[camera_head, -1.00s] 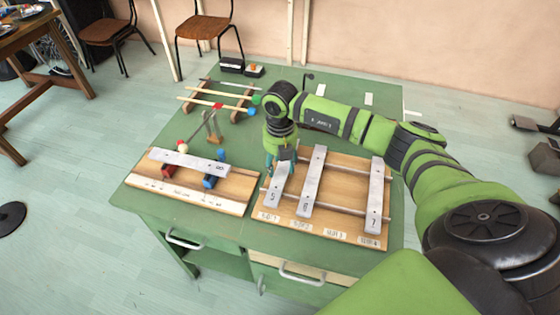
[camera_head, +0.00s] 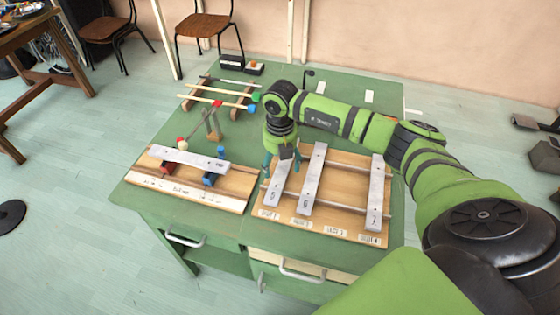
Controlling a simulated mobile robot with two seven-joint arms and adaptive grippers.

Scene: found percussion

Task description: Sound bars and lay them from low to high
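My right gripper (camera_head: 282,163) is over the far end of the leftmost bar (camera_head: 277,190) on the wooden slot rack (camera_head: 335,212). Its fingers look spread to either side of that bar. A middle bar (camera_head: 312,180) and a right bar (camera_head: 376,195) also lie across the rack's rails, with a wide gap between them. Small numbers on the bars are hard to read. Another metal bar (camera_head: 190,159) lies on red and blue supports on the left wooden board (camera_head: 225,197). My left gripper is out of view.
Mallets with coloured heads (camera_head: 255,97) rest on a small rack (camera_head: 200,90) at the back left. A small upright stand (camera_head: 213,125) is behind the left board. The green table (camera_head: 340,115) has free room behind my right arm.

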